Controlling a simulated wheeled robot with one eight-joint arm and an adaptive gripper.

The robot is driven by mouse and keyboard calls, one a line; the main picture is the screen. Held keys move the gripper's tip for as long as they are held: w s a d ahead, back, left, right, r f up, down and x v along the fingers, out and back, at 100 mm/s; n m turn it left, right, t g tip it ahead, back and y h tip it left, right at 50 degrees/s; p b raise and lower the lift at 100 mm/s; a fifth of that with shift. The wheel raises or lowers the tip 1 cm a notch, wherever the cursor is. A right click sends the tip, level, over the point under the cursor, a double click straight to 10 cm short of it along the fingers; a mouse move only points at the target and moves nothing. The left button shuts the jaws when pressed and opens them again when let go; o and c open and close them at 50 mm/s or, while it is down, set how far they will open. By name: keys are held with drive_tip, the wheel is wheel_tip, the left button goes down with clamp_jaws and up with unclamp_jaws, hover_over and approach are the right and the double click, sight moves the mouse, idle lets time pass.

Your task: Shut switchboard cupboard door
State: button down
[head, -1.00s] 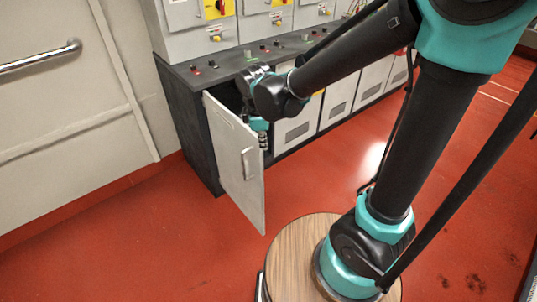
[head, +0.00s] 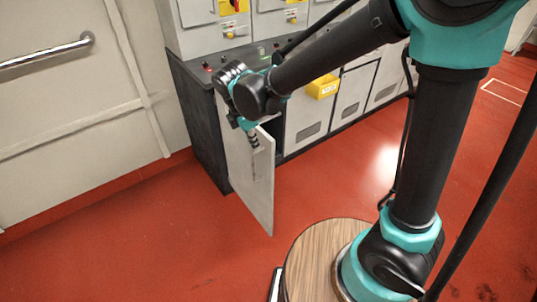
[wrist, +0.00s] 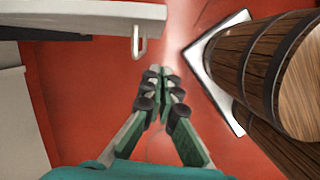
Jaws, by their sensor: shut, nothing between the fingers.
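The switchboard cupboard door (head: 264,195) is a light grey panel that stands open, swung out over the floor at the left end of the switchboard. In the wrist view the door (wrist: 85,17) lies across the top left, with its pale handle (wrist: 138,42) sticking out near its free end. My gripper (head: 254,143) is shut and empty, on the handle side of the door near its upper free corner. In the wrist view its fingertips (wrist: 159,71) are together, just below and right of the handle. Whether they touch the door cannot be told. The arm hides much of the cupboard opening.
The switchboard's dark ledge (head: 215,77) runs above the cupboards. Neighbouring cupboard doors (head: 352,98) are shut. A yellow box (head: 323,87) is on the front. A wall with a metal handrail (head: 45,55) is at left. Red floor (head: 150,225) before the door is clear.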

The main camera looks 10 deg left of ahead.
drive_tip(key=a+n, duration=0.1)
drive_tip(key=a, duration=0.1)
approach(264, 157)
drive_tip(key=s+f, duration=0.5)
drive_tip(key=shift+w+d+f, duration=0.2)
drive_tip(key=shift+w+d, duration=0.35)
drive_tip(key=shift+w, duration=0.25)
drive_tip(key=shift+w+d+f, duration=0.2)
drive_tip(key=shift+w+d, duration=0.4)
drive_tip(key=shift+w, duration=0.15)
